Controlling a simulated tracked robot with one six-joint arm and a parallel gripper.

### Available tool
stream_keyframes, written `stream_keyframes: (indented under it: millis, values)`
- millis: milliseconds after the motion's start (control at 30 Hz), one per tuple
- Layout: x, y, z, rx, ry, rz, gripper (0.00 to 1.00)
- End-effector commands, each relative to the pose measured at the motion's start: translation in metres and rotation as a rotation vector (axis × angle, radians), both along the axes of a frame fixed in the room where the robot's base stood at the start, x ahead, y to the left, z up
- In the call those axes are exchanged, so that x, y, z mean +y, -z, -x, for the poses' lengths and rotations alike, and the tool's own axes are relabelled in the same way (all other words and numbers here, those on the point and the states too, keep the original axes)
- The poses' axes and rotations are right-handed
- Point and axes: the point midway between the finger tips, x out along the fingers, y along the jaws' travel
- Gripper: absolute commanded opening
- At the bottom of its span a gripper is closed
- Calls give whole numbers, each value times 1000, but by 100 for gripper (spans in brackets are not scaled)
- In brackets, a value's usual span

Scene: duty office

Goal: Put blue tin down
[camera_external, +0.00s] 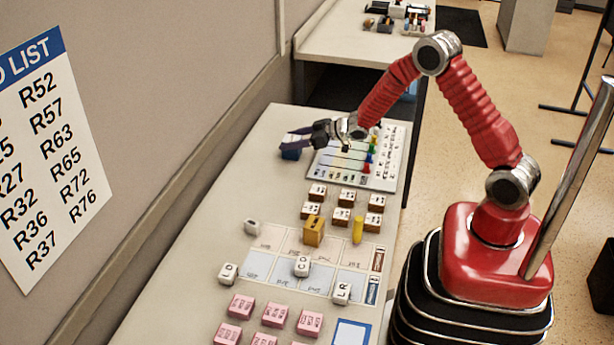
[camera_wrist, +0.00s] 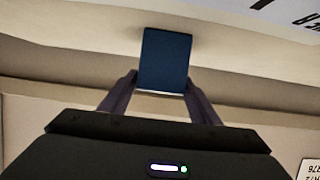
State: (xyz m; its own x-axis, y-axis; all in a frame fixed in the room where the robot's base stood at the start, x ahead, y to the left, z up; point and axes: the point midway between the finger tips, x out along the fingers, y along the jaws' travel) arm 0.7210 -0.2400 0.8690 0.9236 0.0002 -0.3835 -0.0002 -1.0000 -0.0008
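The blue tin (camera_external: 291,153) is a small dark blue block at the far left part of the long table, left of the board with coloured pieces. My gripper (camera_external: 290,139) reaches over it from the right, with its fingers at the tin. In the wrist view the tin (camera_wrist: 165,60) sits between the two fingertips of my gripper (camera_wrist: 163,82), one finger against each side. The gripper is shut on it. The tin is at or very close to the tabletop; I cannot tell whether it touches.
The board (camera_external: 352,160) lies right of the tin. Several brown-and-white blocks (camera_external: 341,216), a yellow block (camera_external: 314,231) and pink blocks (camera_external: 275,314) stand nearer on the table (camera_external: 190,262). The wall (camera_external: 160,110) runs along the left. Bare tabletop lies left of the tin.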

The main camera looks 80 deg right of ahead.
Motion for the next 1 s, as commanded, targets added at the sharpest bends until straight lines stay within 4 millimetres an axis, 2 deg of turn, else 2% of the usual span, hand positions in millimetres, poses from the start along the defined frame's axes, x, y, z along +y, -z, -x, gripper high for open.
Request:
stream_keyframes:
  millis: [133, 533, 667, 1000]
  values:
    - [0, 0, 0, 0, 0, 0, 65]
    - [0, -5, 5, -1, 0, 0, 65]
    - [-1, -10, 17, 0, 1, 1, 65]
    - [-1, -30, 64, -1, 1, 2, 65]
